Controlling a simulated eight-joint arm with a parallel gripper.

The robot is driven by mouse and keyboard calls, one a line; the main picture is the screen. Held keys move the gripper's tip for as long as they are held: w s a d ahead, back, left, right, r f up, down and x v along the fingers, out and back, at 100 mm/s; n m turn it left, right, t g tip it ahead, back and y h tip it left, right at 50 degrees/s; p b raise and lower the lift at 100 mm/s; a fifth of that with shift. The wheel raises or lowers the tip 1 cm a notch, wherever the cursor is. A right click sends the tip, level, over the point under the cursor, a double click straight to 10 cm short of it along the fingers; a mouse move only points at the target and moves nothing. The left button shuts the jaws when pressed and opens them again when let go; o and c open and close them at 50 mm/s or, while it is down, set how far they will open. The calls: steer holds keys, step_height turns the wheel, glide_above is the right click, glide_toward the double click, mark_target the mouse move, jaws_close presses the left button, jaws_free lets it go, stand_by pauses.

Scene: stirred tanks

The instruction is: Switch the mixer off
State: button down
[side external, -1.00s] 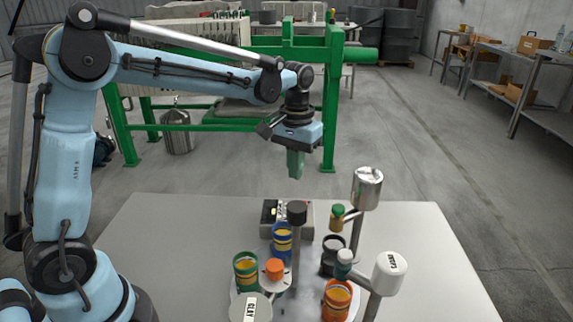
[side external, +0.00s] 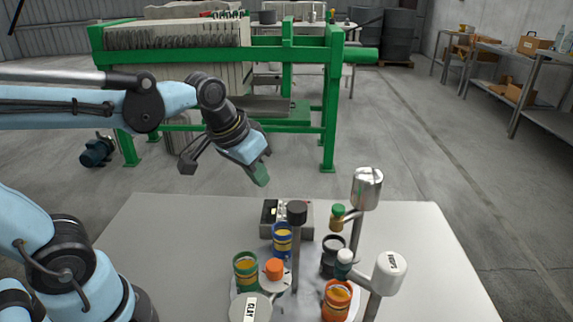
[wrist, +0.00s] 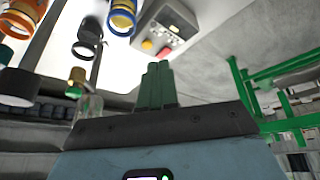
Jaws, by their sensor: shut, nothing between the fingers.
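The control box (side external: 306,222), a small grey box with a dark panel, sits on the table behind the cups. In the wrist view the control box (wrist: 178,22) shows a yellow button (wrist: 147,45) and a red button (wrist: 163,52) side by side. My gripper (side external: 262,178) has green fingers and is shut and empty. It is tilted in the air, above and a little left of the box, not touching it. In the wrist view the shut fingertips (wrist: 158,66) appear just below the red button. The box's panel is partly hidden in the side view.
A blue cup (side external: 282,240), a green cup (side external: 246,272), an orange cup (side external: 336,302) and a black cup (side external: 332,260) stand in front of the box. Tall posts with a dark cap (side external: 297,208) and a metal cylinder (side external: 367,186) rise among them. The table's left side (side external: 170,235) is clear.

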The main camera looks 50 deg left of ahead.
steer(key=s, duration=0.1)
steer(key=s+f+t, duration=0.2)
steer(key=shift+s+d+m, duration=0.15)
steer(key=shift+s+m, duration=0.25)
steer(key=w+r+m+g, duration=0.3)
steer(key=w+m, duration=0.5)
steer(key=m, duration=0.5)
steer(key=w+r+m+g, duration=0.2)
steer(key=w+m+g, duration=0.2)
steer(key=w+m, duration=0.4)
steer(key=m, duration=0.6)
steer(key=shift+r, duration=0.4)
steer(key=shift+f, duration=0.1)
step_height(320, 180, down, 14)
steer(key=shift+r, duration=0.1)
